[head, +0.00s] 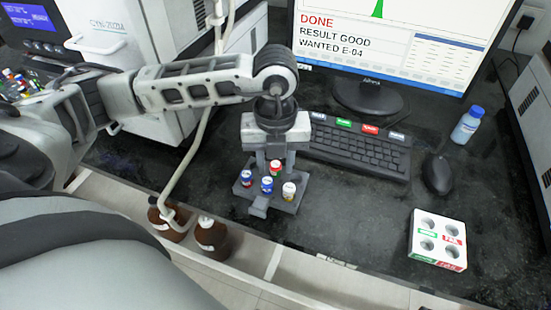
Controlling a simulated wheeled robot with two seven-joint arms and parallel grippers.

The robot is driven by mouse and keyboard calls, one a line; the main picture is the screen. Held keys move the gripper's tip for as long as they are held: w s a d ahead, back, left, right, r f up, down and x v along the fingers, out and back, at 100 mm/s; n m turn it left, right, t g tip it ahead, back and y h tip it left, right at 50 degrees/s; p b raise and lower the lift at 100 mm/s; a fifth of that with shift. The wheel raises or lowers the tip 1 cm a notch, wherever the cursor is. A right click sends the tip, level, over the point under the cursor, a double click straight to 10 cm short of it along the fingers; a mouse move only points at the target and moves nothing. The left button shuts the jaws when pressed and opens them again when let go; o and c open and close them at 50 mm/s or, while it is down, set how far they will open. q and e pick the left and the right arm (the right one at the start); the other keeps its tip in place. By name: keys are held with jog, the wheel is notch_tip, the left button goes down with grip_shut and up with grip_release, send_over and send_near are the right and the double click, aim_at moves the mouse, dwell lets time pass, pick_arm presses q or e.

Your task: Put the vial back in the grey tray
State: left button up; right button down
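The grey tray (259,210) sits on the dark bench in front of the keyboard. My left gripper (275,164) points down over the back of the tray. Its two fingers are apart, one on each side of the red-capped vial, with a gap showing. Whether that vial's base is in a slot is hidden. My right gripper is not in view.
A white rack (438,240) with round holes and green and red labels stands at the right. A keyboard (355,150), mouse (437,174), monitor (385,40) and blue-capped bottle (467,126) are behind. Bench right of the tray is clear.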

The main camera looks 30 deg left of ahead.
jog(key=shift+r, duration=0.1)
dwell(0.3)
pick_arm(q)
notch_tip(320, 180, up, 4)
jog(key=p, duration=0.2)
jog(key=shift+f+p, duration=0.25)
jog(key=shift+p, duration=0.1)
jog(key=s+d+r+p, duration=0.7)
jog(key=s+r, duration=0.2)
jog(key=s, duration=0.3)
jog(key=shift+d+r+p, duration=0.15)
jog(key=shift+r+p, duration=0.1)
jog(key=shift+p, duration=0.05)
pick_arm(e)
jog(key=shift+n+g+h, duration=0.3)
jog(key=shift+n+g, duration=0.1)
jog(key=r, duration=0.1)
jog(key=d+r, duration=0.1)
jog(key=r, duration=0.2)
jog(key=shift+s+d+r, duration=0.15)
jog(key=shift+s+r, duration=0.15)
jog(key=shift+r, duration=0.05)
